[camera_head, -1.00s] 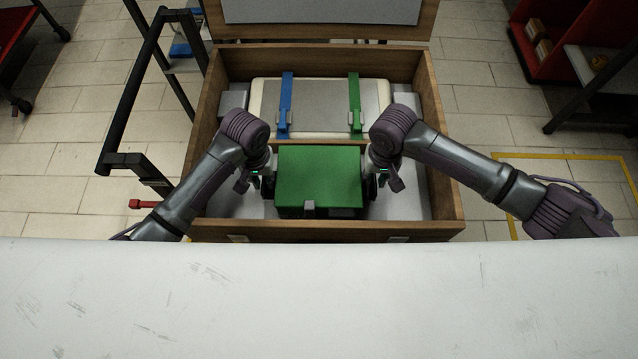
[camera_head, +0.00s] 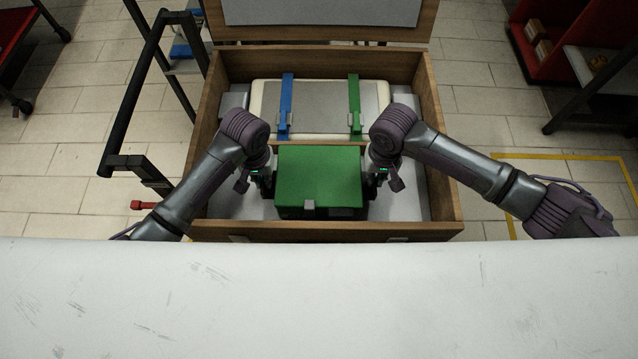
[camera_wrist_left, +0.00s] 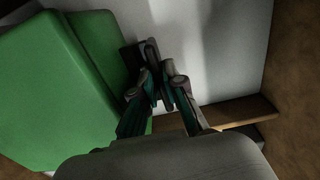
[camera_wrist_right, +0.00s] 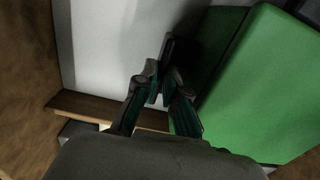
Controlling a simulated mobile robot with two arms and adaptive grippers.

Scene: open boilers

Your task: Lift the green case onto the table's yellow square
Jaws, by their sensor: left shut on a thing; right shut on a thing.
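The green case (camera_head: 318,176) sits in the front part of an open wooden crate (camera_head: 330,231), lid upward, with a small grey latch at its front. My left gripper (camera_head: 266,187) is at its left side and my right gripper (camera_head: 373,187) at its right side. In the left wrist view the fingers (camera_wrist_left: 160,84) are shut on a dark handle beside the green wall (camera_wrist_left: 60,90). In the right wrist view the fingers (camera_wrist_right: 165,84) are likewise shut on a dark handle by the case (camera_wrist_right: 262,85). No yellow square shows on the visible part of the white table (camera_head: 320,300).
A pale case with a blue strap (camera_head: 286,105) and a green strap (camera_head: 355,105) lies behind in the crate. The crate's front wall stands between the green case and the table. A black-railed cart (camera_head: 130,110) is at left. Yellow tape (camera_head: 570,157) marks the floor at right.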

